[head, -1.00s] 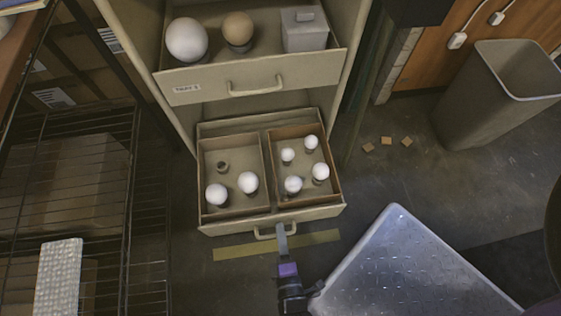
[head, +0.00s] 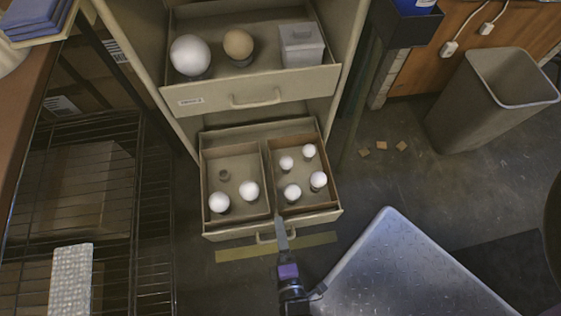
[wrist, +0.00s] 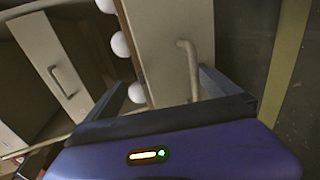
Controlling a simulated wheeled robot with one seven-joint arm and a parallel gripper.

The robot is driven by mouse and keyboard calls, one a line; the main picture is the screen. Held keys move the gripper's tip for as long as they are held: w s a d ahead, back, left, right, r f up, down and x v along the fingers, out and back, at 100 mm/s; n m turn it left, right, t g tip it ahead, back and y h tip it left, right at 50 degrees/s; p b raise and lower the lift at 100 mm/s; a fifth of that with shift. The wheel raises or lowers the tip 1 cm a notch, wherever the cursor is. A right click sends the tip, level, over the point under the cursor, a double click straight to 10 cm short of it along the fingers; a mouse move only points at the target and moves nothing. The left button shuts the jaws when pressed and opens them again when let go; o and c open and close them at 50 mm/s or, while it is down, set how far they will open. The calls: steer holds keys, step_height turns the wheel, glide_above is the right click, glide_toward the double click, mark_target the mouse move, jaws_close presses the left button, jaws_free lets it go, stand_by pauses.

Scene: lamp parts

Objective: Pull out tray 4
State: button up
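The lower tray (head: 222,229) is out of the cabinet, with its open top showing. It holds two boxes with several white bulbs and a small socket-like piece. Its handle (head: 265,238) is on the front face and also shows in the wrist view (wrist: 190,68). My gripper (head: 283,228) is at the right part of this handle. In the wrist view, my gripper's fingers (wrist: 163,84) are spread apart, with the handle nearer the right finger; I cannot tell if they touch. The upper tray (head: 213,99) is also partly out; its label is too small to read.
A wire rack (head: 150,225) stands at the left. A grey platform (head: 400,270) lies at the lower right. A waste bin (head: 480,110) and several small wooden blocks (head: 381,146) are on the floor at the right. A yellow strip (head: 235,253) marks the floor before the tray.

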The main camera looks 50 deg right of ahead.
steer(key=shift+h, duration=0.4)
steer(key=r+p, duration=0.1)
steer(key=r, duration=0.3)
steer(key=r+p, duration=0.2)
steer(key=r, duration=0.3)
steer(key=r+p, duration=0.2)
steer(key=r, duration=0.2)
steer(key=shift+w+d+r, duration=0.2)
steer(key=shift+w+r, duration=0.15)
steer(key=shift+r, duration=0.05)
steer(key=c, duration=1.1)
steer(key=shift+o, duration=0.2)
steer(key=shift+r, duration=0.55)
steer(key=shift+m, duration=0.3)
